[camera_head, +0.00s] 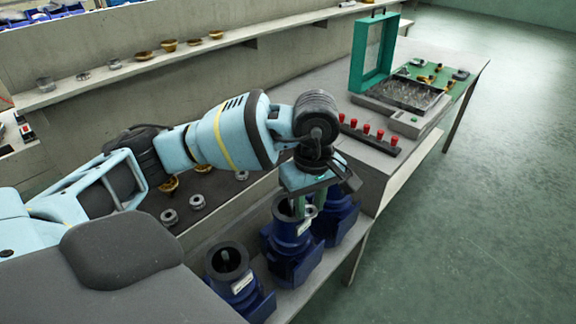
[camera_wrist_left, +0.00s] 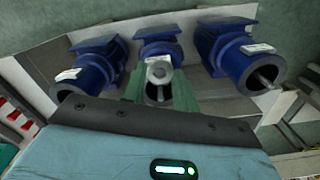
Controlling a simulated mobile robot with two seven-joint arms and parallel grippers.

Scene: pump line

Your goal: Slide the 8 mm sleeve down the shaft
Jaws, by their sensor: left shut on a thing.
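Three blue pumps stand in a row on the bench: a near one (camera_head: 238,283), a middle one (camera_head: 288,245) and a far one (camera_head: 338,218). My left gripper (camera_head: 304,205) points down over the middle pump's round mouth. In the left wrist view its green fingers (camera_wrist_left: 159,92) are shut on a small silver sleeve (camera_wrist_left: 159,70), in line with the middle pump (camera_wrist_left: 158,42). Whether the sleeve is around the shaft cannot be told; the middle shaft is hidden. A shaft (camera_head: 225,258) shows inside the near pump's mouth. My right gripper is not in view.
Metal rings (camera_head: 197,201) and brass parts lie on the bench left of the pumps. A black rack with red-topped pieces (camera_head: 366,130), a tray (camera_head: 400,95) and a green frame (camera_head: 360,60) stand beyond. A wall shelf (camera_head: 150,62) holds small bowls and rings.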

